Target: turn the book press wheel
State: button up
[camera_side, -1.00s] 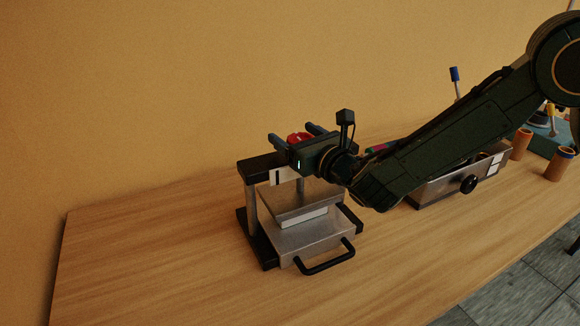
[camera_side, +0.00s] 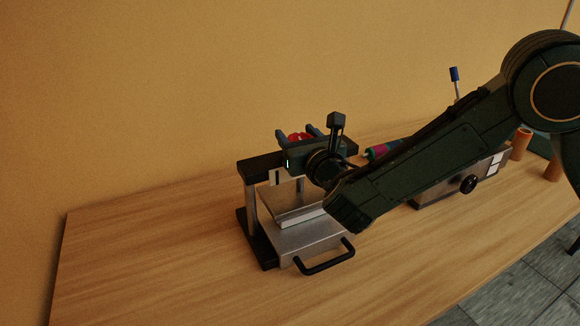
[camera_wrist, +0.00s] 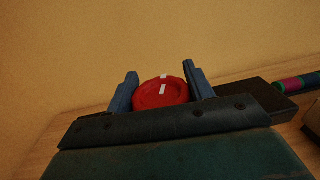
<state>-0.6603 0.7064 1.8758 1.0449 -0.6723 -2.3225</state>
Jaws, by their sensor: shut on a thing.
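The book press (camera_side: 262,166) stands on the table with a black top beam, metal posts and a metal tray with a black handle. Its red wheel (camera_side: 298,137) sits on top of the beam, mostly hidden behind my gripper in the side view. In the wrist view the red wheel (camera_wrist: 160,92), with white marks, sits between the two blue-grey fingers. My gripper (camera_wrist: 160,85) is shut on the wheel, with a finger on each side.
A metal box with a round black knob (camera_side: 468,184) stands to the right. A multicoloured cylinder (camera_side: 380,151) lies behind my arm, and orange-brown cups (camera_side: 521,145) stand further right. The table front left (camera_side: 130,260) is clear.

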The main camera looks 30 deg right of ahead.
jog(key=shift+m+h, duration=0.5)
jog(key=shift+h, duration=0.1)
jog(key=o, duration=1)
jog(key=shift+c, duration=0.2)
jog(key=shift+s, duration=0.1)
jog(key=s+a, duration=0.2)
jog(key=s, duration=1.1)
jog(key=shift+s, duration=0.25)
